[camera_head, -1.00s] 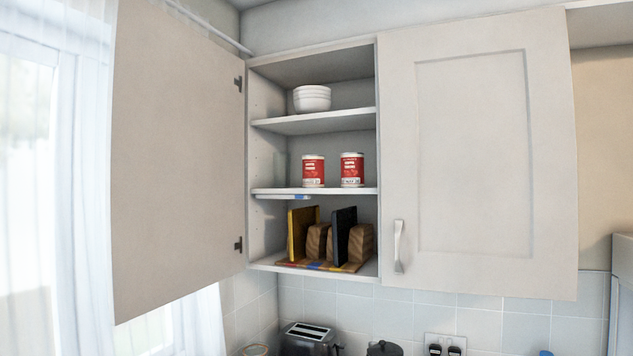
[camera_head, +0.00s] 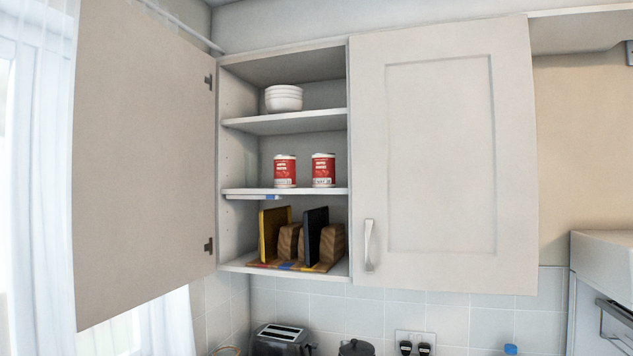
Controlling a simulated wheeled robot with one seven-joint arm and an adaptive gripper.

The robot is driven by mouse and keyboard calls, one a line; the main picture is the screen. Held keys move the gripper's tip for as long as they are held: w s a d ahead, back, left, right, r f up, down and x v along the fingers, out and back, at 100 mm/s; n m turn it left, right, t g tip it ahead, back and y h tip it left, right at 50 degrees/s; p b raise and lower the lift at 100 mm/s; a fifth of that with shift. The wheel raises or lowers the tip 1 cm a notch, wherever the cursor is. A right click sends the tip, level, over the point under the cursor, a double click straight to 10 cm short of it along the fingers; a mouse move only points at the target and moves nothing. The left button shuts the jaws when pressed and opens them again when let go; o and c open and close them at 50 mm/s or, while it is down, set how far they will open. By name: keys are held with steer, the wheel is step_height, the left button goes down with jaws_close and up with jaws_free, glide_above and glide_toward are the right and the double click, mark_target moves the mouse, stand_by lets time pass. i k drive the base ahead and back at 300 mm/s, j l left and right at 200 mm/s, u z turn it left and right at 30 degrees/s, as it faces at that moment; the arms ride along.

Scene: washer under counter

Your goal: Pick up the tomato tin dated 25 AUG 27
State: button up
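Two red and white tins stand upright side by side on the middle shelf (camera_head: 237,190) of the open wall cupboard. One is the left tin (camera_head: 285,171) and the other is the right tin (camera_head: 323,170), with a small gap between them. The dark print low on their labels is too small to read, so I cannot tell which one is dated 25 AUG 27. My gripper is not in view.
The cupboard's left door (camera_head: 145,165) stands wide open; the right door (camera_head: 440,165) is shut. White bowls (camera_head: 284,98) sit on the shelf above. Chopping boards (camera_head: 315,232) stand in a wooden rack below. A toaster (camera_head: 281,340) and kettle (camera_head: 355,348) are underneath.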

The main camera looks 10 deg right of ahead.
mark_target(284, 165)
steer(key=i+j+z, duration=0.3)
steer(key=j, duration=0.4)
steer(key=i+j+z, duration=0.15)
steer(key=i+j, duration=0.15)
steer(key=j, duration=0.1)
